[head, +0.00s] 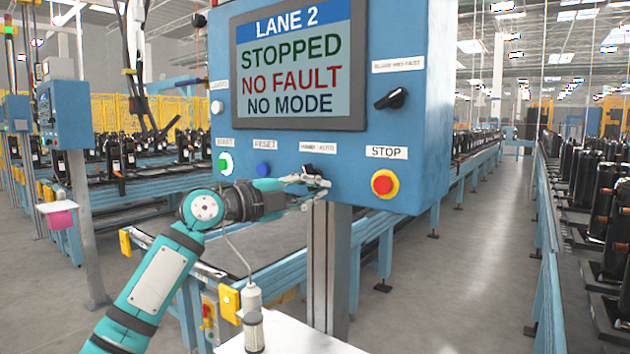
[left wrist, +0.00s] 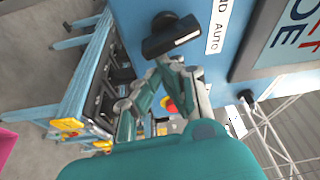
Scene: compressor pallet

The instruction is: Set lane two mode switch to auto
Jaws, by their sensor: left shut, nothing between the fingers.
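The blue lane two panel (head: 408,40) fills the middle of the head view. Its screen (head: 293,68) reads LANE 2, STOPPED, NO FAULT, NO MODE. The mode switch (head: 309,169), a black knob, sits under a label ending in AUTO (head: 318,147) and is partly hidden by my gripper. In the left wrist view the black knob (left wrist: 171,36) with a white mark shows beside the AUTO label (left wrist: 217,25). My left gripper (head: 322,183) is shut and empty, its fingertips (left wrist: 172,64) close by the knob; I cannot tell whether they touch. My right gripper is not in view.
A green-lit button (head: 226,164) and a blue reset button (head: 264,169) lie left of the switch. A red stop button (head: 384,182) lies to the right, with another black switch (head: 391,98) above it. Conveyors (head: 475,165) run behind; the aisle floor (head: 480,270) is clear.

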